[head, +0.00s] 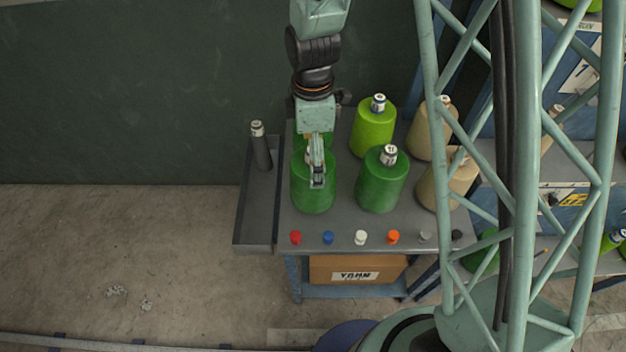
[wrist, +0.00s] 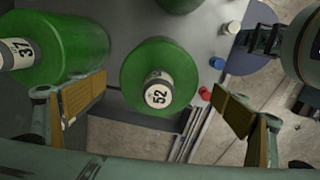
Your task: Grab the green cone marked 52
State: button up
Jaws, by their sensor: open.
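The green cone marked 52 (wrist: 150,62) is near the middle of the wrist view, its white numbered cap facing the camera. My open gripper (wrist: 158,108) has one finger on either side of the cap, with visible gaps. In the head view, the same cone (head: 313,194) stands upright at the front left of the grey table, partly hidden by my gripper (head: 317,182) above it. Another green cone, marked 37 (wrist: 75,45), is at the left of the wrist view, close to one finger; in the head view it is mostly hidden behind my arm.
A dark green cone (head: 382,186) stands to the right, with a lighter green cone (head: 373,130) behind it. Tan cones (head: 428,138) stand farther right. A red knob (head: 295,237) and several others line the front edge. A side tray (head: 256,222) holds a dark tube (head: 262,150).

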jog(key=shift+f, duration=0.15)
dwell(0.3)
jog(key=shift+w+f, duration=0.1)
jog(key=shift+f, duration=2.4)
jog(key=shift+c, duration=0.2)
jog(key=c, duration=1.7)
jog(key=shift+r, duration=0.1)
